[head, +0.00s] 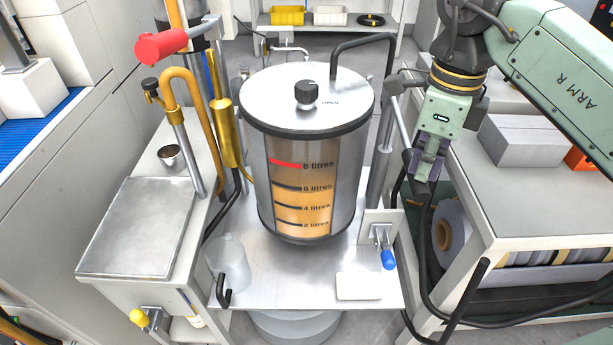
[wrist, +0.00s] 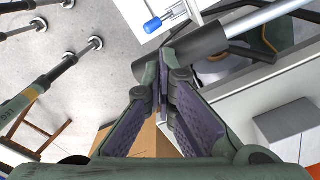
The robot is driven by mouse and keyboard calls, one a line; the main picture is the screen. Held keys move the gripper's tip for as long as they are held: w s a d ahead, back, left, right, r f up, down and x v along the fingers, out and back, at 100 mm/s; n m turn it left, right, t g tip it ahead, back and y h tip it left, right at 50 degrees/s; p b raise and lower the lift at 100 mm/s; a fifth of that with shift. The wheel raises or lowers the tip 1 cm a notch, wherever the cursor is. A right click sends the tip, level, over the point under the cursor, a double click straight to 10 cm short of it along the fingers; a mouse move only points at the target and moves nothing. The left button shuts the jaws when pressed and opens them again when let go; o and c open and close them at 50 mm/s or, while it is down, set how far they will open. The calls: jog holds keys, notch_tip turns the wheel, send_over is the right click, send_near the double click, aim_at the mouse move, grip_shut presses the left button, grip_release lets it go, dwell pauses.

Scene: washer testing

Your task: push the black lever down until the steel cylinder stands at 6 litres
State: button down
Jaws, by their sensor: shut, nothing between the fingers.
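The steel cylinder (head: 357,150) stands upright on a metal platform, with a black knob (head: 307,93) on its lid. Its window (head: 290,215) has lines from 2 to 8 litres. A red mark sits at the 8 line. Brighter orange fills the lower window to about the 6 line; the exact level is unclear. The black lever's grip (wrist: 195,52) is on a steel rod; in the head view the rod (head: 399,122) slopes down toward my gripper (head: 428,172). My gripper is shut and empty, its fingertips (wrist: 163,62) at the grip's end. I cannot tell whether they touch.
A blue-handled valve (head: 388,258) sits low right of the cylinder. A red-ended handle (head: 161,46) is at upper left. A clear jug (head: 232,262) stands on the platform. The bench (head: 560,190) on the right holds a grey box (head: 523,140).

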notch_tip(320, 180, down, 3)
jog(key=shift+r+b, duration=0.2)
jog(key=shift+b, duration=0.5)
jog(key=shift+r, duration=0.1)
notch_tip(320, 180, up, 12)
jog(key=p, duration=0.9)
notch_tip(320, 180, down, 12)
jog(key=b, duration=0.9)
jog(key=shift+f+b, duration=0.2)
jog(key=shift+b, duration=0.1)
notch_tip(320, 180, up, 13)
jog(key=p, duration=0.9)
